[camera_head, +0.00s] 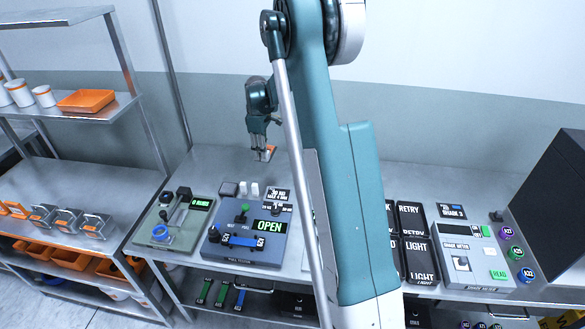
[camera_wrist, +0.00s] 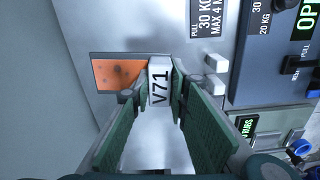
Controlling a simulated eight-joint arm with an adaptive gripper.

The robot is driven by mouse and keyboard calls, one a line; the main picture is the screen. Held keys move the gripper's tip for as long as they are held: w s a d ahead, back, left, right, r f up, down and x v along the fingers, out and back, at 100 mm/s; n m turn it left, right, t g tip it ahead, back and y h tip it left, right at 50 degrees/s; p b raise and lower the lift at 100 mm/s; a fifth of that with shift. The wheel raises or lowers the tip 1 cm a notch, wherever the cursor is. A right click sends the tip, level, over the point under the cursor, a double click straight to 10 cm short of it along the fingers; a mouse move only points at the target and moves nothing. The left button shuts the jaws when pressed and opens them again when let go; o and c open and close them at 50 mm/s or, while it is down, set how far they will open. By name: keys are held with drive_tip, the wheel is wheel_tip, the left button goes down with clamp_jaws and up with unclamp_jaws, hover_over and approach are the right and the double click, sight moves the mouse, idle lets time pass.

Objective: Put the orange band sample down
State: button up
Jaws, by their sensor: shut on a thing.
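The steel bench (camera_head: 225,165) is bare around the gripper. In front stand a blue-grey machine reading OPEN (camera_head: 243,240), a green-grey device (camera_head: 178,222) and small white blocks. Dark RETRY and LIGHT bins (camera_head: 412,215) lie right, beyond my arm. An orange tray (camera_head: 86,100) sits on the left shelf.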

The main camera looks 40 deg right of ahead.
drive_tip(key=n, duration=0.1)
hover_over(293, 173)
drive_tip(key=shift+s+r, duration=0.1)
drive_tip(key=shift+s, duration=0.05)
drive_tip(key=shift+f, duration=3.1)
drive_tip(key=shift+f, duration=1.9)
drive_tip(key=shift+f, duration=0.2)
drive_tip(key=o, duration=0.9)
drive_tip(key=shift+o, duration=0.2)
drive_tip(key=shift+r, duration=0.1)
